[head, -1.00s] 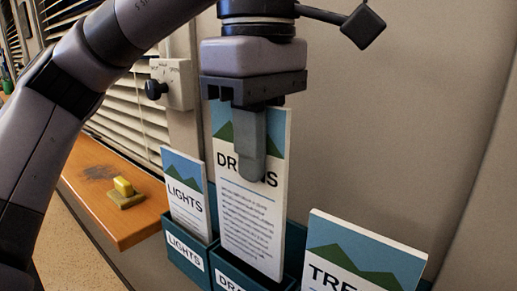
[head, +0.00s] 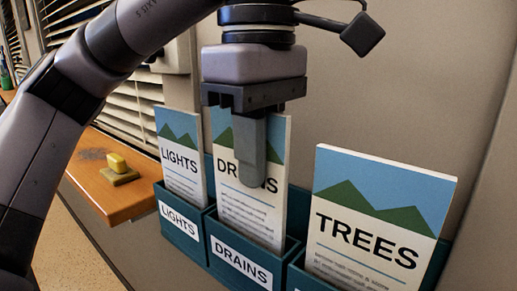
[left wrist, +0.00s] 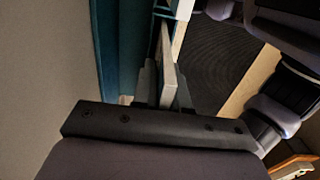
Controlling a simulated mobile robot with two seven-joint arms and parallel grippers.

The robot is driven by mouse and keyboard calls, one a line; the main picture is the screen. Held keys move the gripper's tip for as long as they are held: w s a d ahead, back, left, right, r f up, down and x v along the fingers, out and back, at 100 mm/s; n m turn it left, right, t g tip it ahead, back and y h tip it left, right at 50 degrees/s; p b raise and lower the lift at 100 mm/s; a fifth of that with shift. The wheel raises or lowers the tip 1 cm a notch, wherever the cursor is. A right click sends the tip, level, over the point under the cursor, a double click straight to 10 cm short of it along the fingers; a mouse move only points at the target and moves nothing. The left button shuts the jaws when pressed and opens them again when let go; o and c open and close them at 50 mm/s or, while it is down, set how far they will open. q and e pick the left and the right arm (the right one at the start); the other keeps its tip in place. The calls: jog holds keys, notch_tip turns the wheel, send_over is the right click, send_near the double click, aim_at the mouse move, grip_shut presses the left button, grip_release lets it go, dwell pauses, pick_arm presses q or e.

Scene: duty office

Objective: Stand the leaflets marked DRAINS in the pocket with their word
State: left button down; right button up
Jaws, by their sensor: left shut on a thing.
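The DRAINS leaflets (head: 250,207) are a white stack with a blue and green top, standing upright in the middle pocket (head: 240,262) labelled DRAINS. Their lower end is hidden behind the pocket's front. My left gripper (head: 251,160) comes from above and is shut on their upper part, one finger in front of the printed word. In the left wrist view the leaflets (left wrist: 168,75) show edge-on between the fingers. My right gripper is in neither view.
LIGHTS leaflets (head: 181,170) stand in the LIGHTS pocket (head: 182,222) on the left. TREES leaflets (head: 375,220) stand in the pocket on the right. The wall is close behind.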

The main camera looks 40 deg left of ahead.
pick_arm(q)
jog(key=shift+f, duration=0.1)
jog(key=c, duration=1.1)
grip_release()
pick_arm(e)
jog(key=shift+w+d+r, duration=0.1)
pick_arm(q)
notch_tip(320, 180, up, 6)
jog(key=p, duration=0.3)
jog(key=shift+f, duration=0.1)
jog(key=shift+r+p, duration=0.45)
jog(key=shift+r, duration=0.25)
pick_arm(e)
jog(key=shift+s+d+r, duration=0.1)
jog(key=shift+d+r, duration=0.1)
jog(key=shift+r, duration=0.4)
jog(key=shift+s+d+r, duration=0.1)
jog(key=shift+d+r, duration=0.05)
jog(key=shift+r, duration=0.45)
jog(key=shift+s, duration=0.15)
